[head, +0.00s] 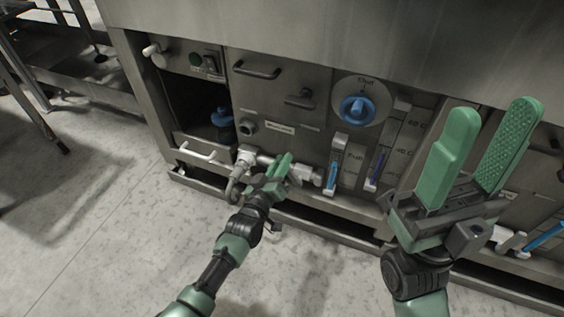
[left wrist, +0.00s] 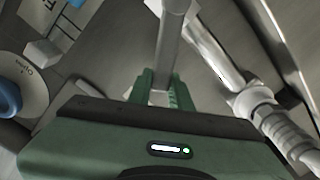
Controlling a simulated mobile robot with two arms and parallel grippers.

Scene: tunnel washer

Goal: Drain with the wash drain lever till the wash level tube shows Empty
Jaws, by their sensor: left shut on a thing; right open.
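The wash drain lever is seen as a grey bar (left wrist: 167,50) between my left gripper's fingers in the left wrist view. My left gripper (head: 281,167) is shut on it at the low pipework; its green fingers also show in the left wrist view (left wrist: 157,92). In the head view the fingers cover most of the lever. The likely wash level tube (head: 334,165) is an upright blue column right of the gripper, with a small label beside it that seems to read "Full". Its exact level is too small to tell. My right gripper (head: 482,155) is open and empty, in front of the machine's right part.
A blue dial (head: 358,109) sits above the tube. A blue thermometer strip (head: 377,168) with a temperature scale stands right of it. A white pipe fitting (head: 245,158) lies left of my left gripper, and an open compartment (head: 195,100) is further left. The floor in front is clear.

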